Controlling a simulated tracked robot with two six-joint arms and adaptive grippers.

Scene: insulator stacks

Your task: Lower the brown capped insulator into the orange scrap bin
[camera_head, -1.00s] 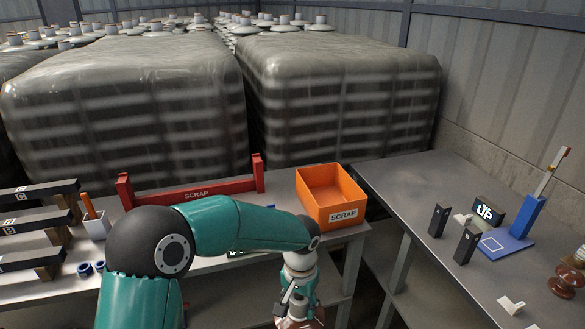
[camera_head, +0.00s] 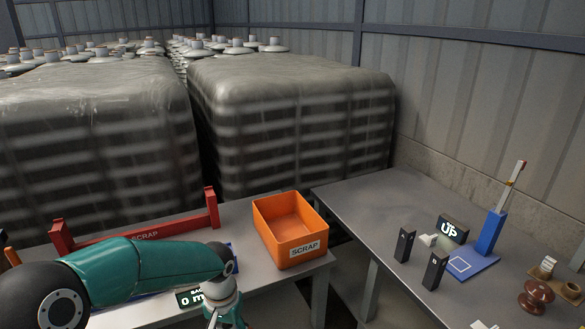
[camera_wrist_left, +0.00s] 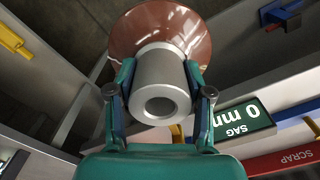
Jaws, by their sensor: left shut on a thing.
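The brown capped insulator (camera_wrist_left: 185,30) shows in the left wrist view, with its grey metal cap (camera_wrist_left: 160,85) between the fingers of my left gripper (camera_wrist_left: 160,95), which is shut on the cap. In the head view my left arm comes in from the left and its wrist (camera_head: 222,295) is at the bottom edge; the fingers and the insulator are out of that picture. The orange scrap bin (camera_head: 291,250) stands on the left table, to the right of and beyond my left wrist. It looks empty, with a SCRAP label on its front. My right gripper is not in view.
A red SCRAP rack (camera_head: 140,235) stands left of the bin. A SAG readout (camera_wrist_left: 245,118) sits near my gripper. A gap separates the left table from the right table (camera_head: 360,190), which holds black posts (camera_head: 434,270), a blue stand (camera_head: 488,235) and a brown insulator (camera_head: 536,297).

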